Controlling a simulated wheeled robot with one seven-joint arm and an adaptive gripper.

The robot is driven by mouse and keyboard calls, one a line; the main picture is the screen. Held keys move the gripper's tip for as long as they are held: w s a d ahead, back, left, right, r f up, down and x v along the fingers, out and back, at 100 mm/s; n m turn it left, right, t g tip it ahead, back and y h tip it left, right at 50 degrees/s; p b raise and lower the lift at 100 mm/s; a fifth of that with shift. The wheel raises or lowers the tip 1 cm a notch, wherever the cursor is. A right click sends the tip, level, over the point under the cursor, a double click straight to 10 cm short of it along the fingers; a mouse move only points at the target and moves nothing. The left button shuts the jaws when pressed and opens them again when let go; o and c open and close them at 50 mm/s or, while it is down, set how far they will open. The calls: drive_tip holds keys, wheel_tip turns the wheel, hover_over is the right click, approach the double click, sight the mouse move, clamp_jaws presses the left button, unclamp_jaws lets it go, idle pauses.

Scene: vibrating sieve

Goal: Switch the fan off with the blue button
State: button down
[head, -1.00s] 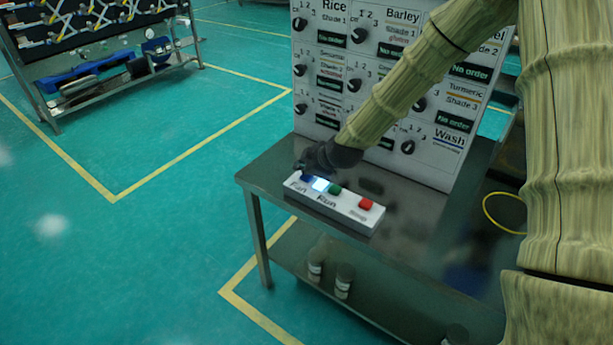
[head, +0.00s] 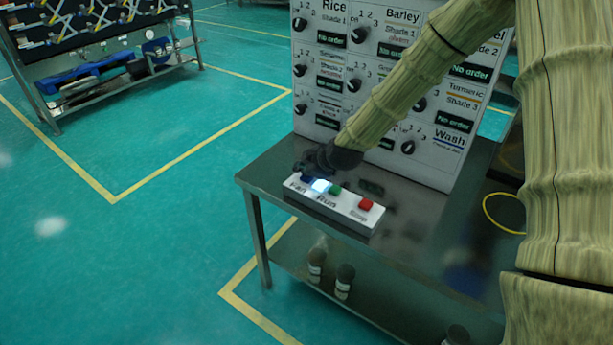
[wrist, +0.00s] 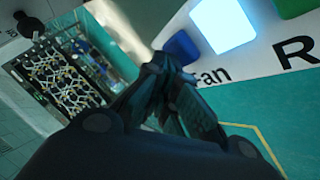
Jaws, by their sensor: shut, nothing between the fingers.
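A white button box (head: 336,210) lies on the metal table, lettered Fan, Run and a blurred third word. The blue button (head: 306,178) is at its left end above "Fan", partly hidden by my gripper in the head view. The blue button (wrist: 181,49) shows clearly in the wrist view. A bright white-blue lit square (head: 320,186) sits beside it. My gripper (head: 303,167) is shut and empty, just behind the box's left end. In the wrist view its fingertips (wrist: 166,62) are right at the blue button; I cannot tell if they touch it.
A green button (head: 335,190) and a red button (head: 366,204) are on the same box. A white panel of knobs and labels (head: 325,122) stands behind on the table (head: 262,178). Jars (head: 344,283) stand on the lower shelf. Floor to the left is open.

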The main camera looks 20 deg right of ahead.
sight(304, 177)
drive_tip(key=shift+f, duration=0.25)
drive_tip(key=shift+r, duration=0.2)
idle(0.4)
drive_tip(key=shift+r+p, duration=0.55)
drive_tip(key=shift+r, duration=0.2)
drive_tip(key=shift+r+p, duration=1.7)
drive_tip(key=shift+r, duration=0.85)
